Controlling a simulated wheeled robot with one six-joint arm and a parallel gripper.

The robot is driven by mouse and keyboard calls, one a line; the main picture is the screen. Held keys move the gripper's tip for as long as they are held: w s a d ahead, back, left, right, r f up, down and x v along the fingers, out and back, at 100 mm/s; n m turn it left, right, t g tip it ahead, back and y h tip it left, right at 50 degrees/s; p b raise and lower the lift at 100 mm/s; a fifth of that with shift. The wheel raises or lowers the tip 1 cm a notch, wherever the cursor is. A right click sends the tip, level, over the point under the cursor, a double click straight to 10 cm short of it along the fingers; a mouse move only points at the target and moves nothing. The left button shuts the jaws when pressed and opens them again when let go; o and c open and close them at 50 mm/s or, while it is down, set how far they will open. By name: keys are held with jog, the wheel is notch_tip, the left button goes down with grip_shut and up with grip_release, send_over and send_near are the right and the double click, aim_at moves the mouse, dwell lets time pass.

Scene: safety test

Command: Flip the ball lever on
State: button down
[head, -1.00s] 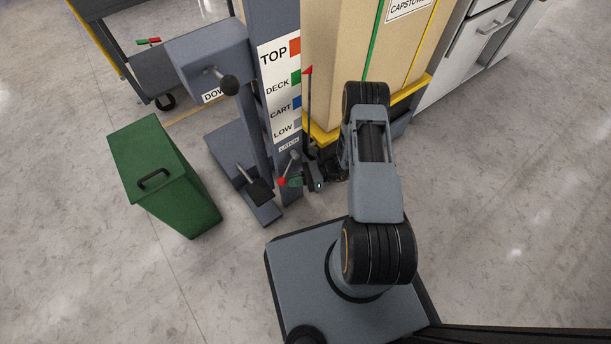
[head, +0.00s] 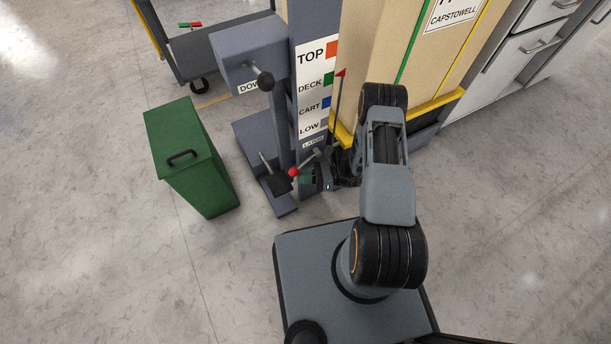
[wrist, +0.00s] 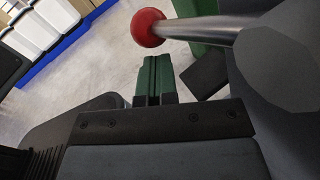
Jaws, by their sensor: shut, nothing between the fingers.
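The ball lever is a metal rod with a red ball (head: 293,172) at its end, below the LATCH label on the grey column. Its rod slants down and left from the column. In the wrist view the red ball (wrist: 147,27) is at the top centre, with the rod running right to a grey mount. My gripper (head: 306,179) is beside the ball, just right of and below it. In the wrist view its green fingertips (wrist: 154,62) are together and empty, just below the ball and rod in the picture. Whether they touch the lever is unclear.
A black-knobbed handle (head: 265,80) and a black pedal (head: 278,184) are on the grey column's left side. A green bin (head: 190,160) stands left. A tall strapped carton (head: 400,50) stands behind my arm. Floor is open at the left.

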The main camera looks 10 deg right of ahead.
jog(key=shift+a+r, duration=0.2)
jog(key=shift+r, duration=0.25)
jog(key=s+d+f+b, duration=0.2)
jog(key=s+d+f, duration=0.1)
jog(key=d+f, duration=0.7)
jog(key=shift+f, duration=0.2)
dwell(0.7)
